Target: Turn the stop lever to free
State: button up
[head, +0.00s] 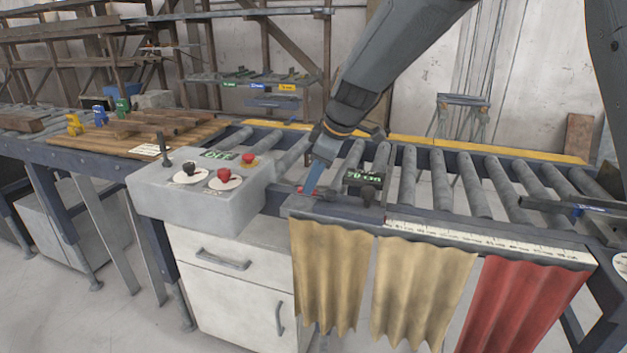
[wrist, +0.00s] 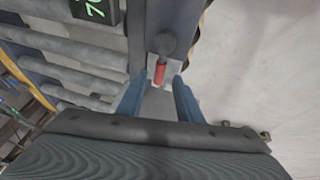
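A short red handle (wrist: 160,74), which looks like the stop lever, lies on a pale plate in the wrist view. A grey round knob (wrist: 164,44) is just beyond it. In the head view a small red part (head: 300,189) shows on the grey housing (head: 330,209), mostly hidden by my gripper (head: 312,183). In the wrist view the two blue fingers of my gripper (wrist: 158,82) are apart, with the red handle's near end between or just beyond their tips. Gaps show on both sides. Any lever markings are not readable.
A green "70 cm" display (head: 363,177) and a dark knob (head: 368,195) stand right of my gripper. A control box (head: 200,190) with red and black knobs is to the left. The roller conveyor (head: 470,187) runs behind. Curtains (head: 425,290) hang in front.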

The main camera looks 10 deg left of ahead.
aim_at(316, 193)
jog(key=shift+x, duration=1.2)
jog(key=shift+d, duration=0.1)
grip_shut()
jog(key=shift+d, duration=0.15)
